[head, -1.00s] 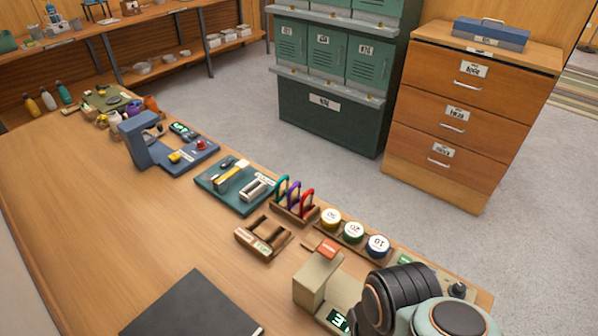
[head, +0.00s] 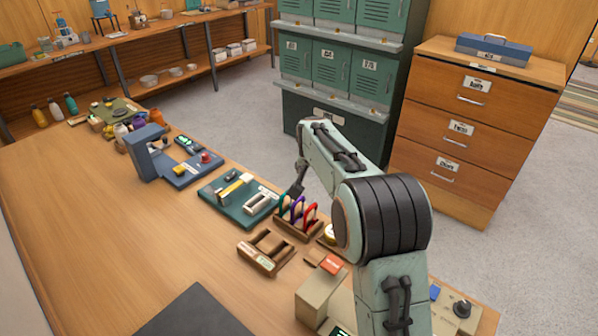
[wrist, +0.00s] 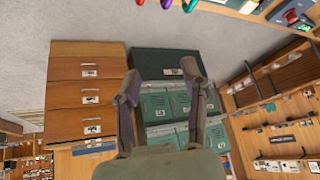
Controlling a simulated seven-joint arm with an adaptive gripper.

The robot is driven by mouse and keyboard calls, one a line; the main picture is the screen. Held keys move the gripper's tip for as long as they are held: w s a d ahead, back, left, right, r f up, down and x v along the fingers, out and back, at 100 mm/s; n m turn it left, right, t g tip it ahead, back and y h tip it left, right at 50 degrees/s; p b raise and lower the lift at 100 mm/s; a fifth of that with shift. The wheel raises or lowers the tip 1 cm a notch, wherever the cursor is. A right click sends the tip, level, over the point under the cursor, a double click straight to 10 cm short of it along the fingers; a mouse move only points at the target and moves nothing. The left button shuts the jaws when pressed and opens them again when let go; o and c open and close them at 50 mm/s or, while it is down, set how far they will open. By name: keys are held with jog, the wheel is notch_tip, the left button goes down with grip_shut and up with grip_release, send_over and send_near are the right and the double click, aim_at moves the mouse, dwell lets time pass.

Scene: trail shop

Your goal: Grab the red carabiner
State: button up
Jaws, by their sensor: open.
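The red carabiner (head: 310,214) stands upright in a small wooden rack (head: 288,232) on the counter, at the right end of a row with a purple carabiner (head: 297,208) and a green one beside it. In the wrist view, the red carabiner (wrist: 140,2) is cut off at the top edge, next to the purple (wrist: 166,3) and green (wrist: 190,5) ones. My gripper (head: 294,190) is just above and behind the rack in the head view, near the green carabiner. In the wrist view, my gripper (wrist: 160,80) has its fingers spread, with nothing between them.
A teal tray (head: 240,203) with small items lies left of the rack. An empty-looking wooden holder (head: 265,252) is in front. A beige device with a red top (head: 331,265) stands to the right, near my arm.

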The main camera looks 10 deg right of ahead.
aim_at(305, 217)
jog(key=f, duration=0.4)
jog(key=f+g, duration=0.1)
jog(key=f, duration=0.3)
jog(key=a+f+g, duration=0.1)
jog(key=f, duration=0.4)
jog(key=shift+s+a, duration=0.1)
jog(key=shift+s, duration=0.1)
jog(key=x, duration=0.4)
jog(key=shift+w+f, duration=0.1)
jog(key=shift+f, duration=0.35)
jog(key=shift+w+f, duration=0.25)
jog(key=shift+f, duration=0.2)
grip_shut()
